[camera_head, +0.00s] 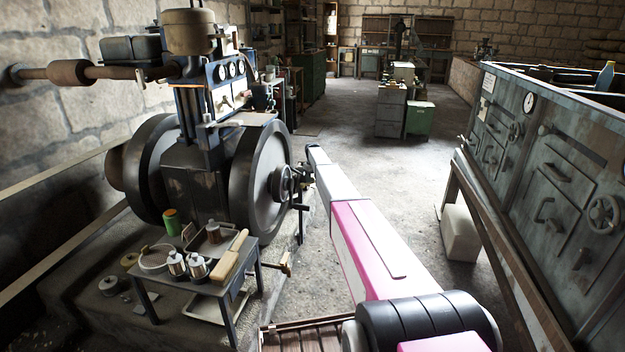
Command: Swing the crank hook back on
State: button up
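The engine (193,180) stands at the left with two large dark flywheels. The right flywheel (255,185) has a round hub (284,184) on its outer face. My arm reaches from the lower right toward this hub. My gripper (302,174) is small and dark at the hub's right side; I cannot tell whether it touches anything or how its fingers stand. A crank-like bar with a pale wooden grip (286,264) shows low beside the engine base. I cannot make out the crank hook for certain; the dark parts around the hub and gripper run together.
A small metal table (150,290) in front of the engine holds oil cans, a tray and a wooden-handled brush (232,255). A grey panelled cabinet (550,170) with handwheels stands at the right. Open floor (390,180) lies between, with a green cabinet (418,120) farther back.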

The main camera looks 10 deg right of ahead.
grip_shut()
jog(key=s+m, duration=0.1)
jog(key=s+d+m, duration=0.1)
jog(key=m, duration=0.1)
jog(key=shift+s+d+m, duration=0.3)
jog(key=shift+s+m, duration=0.1)
jog(key=s+a+m, duration=0.1)
jog(key=s+m, duration=0.7)
jog(key=m, duration=0.4)
jog(key=shift+s+a, duration=0.15)
jog(key=shift+s, duration=0.25)
